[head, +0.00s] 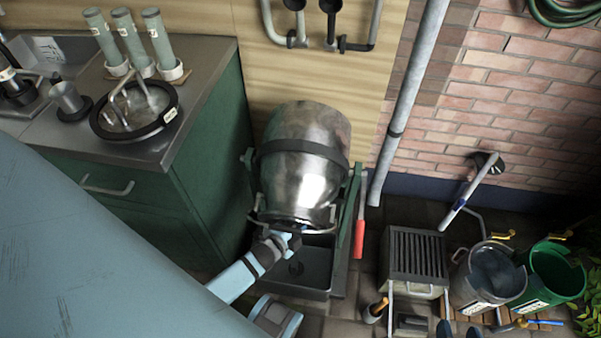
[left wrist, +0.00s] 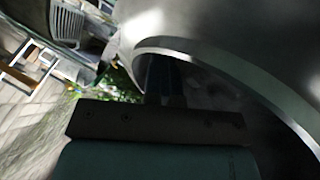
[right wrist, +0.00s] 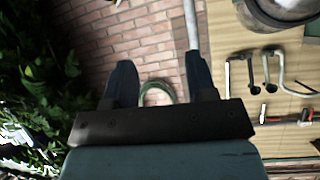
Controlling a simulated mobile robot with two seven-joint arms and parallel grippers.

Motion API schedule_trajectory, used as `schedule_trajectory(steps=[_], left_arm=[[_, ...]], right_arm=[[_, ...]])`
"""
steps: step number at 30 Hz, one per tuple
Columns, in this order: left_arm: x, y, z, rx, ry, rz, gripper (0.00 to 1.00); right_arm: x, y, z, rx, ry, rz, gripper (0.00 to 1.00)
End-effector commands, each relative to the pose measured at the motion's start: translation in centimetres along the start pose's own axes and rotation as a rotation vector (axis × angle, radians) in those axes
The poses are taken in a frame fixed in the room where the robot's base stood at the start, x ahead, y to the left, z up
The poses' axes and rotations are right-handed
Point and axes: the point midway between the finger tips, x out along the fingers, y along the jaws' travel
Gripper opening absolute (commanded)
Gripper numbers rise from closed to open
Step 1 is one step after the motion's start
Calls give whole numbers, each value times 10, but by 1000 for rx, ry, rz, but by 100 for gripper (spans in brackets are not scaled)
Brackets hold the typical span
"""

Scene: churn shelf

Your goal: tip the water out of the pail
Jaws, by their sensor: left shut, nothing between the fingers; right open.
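A grey metal pail (head: 480,285) with a white label stands upright at the lower right, beside a green pail (head: 556,275). The grey pail's inside looks grey-blue; I cannot tell the water level. My left gripper (head: 290,238) is shut and empty, at the lower end of a large metal churn (head: 300,170), well left of the pails. In the left wrist view its fingers (left wrist: 165,80) are together close to the churn's curved rim; contact is unclear. My right gripper (right wrist: 160,85) is open and empty in the right wrist view, with brick wall beyond. No pail shows there.
The churn hangs tilted, mouth down, in a green frame (head: 347,215) above a dark basin (head: 310,265). A slatted grate box (head: 415,260) stands between basin and pails. A steel counter (head: 210,75) with a sink is at left. A pipe (head: 410,90) runs down the wall.

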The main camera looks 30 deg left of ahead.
Motion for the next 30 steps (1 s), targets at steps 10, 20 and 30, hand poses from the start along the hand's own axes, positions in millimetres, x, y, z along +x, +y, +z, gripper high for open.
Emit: schedule_trajectory(steps=[10,20,30], left_arm=[[24,20,17,46,16,-77,0],[29,22,20,45,15,-73,0],[28,22,21,44,14,-71,0]], right_arm=[[7,-5,5,21,54,-27,52],[7,-9,-3,28,92,-40,52],[7,-9,-4,28,97,-41,52]])
